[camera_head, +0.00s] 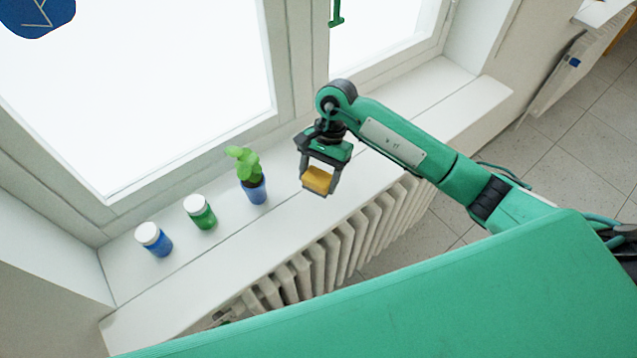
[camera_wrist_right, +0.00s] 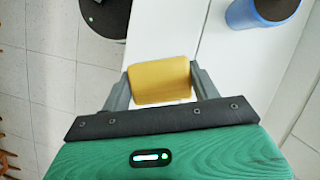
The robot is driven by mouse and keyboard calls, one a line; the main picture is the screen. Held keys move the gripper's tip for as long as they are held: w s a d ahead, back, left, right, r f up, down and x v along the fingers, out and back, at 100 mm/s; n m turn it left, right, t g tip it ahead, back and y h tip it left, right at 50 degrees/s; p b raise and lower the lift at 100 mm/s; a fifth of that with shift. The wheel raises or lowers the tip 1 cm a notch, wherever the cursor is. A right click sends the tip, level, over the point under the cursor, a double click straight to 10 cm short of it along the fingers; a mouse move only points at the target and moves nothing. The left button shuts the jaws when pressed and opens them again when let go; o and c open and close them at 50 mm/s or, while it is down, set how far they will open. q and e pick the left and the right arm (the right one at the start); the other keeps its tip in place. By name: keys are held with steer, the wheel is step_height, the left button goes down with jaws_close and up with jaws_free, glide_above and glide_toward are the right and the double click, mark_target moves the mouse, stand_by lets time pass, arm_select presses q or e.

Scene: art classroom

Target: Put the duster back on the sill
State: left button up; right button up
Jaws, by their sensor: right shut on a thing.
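The duster, a yellow block (camera_head: 317,180), is between the fingers of my right gripper (camera_head: 319,183), which is shut on it. In the right wrist view the duster (camera_wrist_right: 160,82) sits between both fingers (camera_wrist_right: 162,85). The white sill (camera_head: 225,250) runs along the window, from lower left to upper right. My right gripper is over the sill area, right of the potted plant. The gap between duster and sill is hard to judge, but the duster looks held above it. My left gripper is not in view.
On the sill stand a blue jar (camera_head: 154,239), a green jar (camera_head: 200,212) and a green plant in a blue pot (camera_head: 255,191). The pot (camera_wrist_right: 262,10) also shows in the wrist view. A radiator (camera_head: 330,250) is below the sill edge. The sill's right part looks clear.

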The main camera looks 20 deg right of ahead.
steer(key=shift+f, duration=0.85)
step_height(320, 180, down, 4)
steer(key=shift+f+p, duration=0.2)
steer(key=shift+p, duration=0.8)
steer(key=shift+f, duration=0.1)
steer(key=o, duration=0.9)
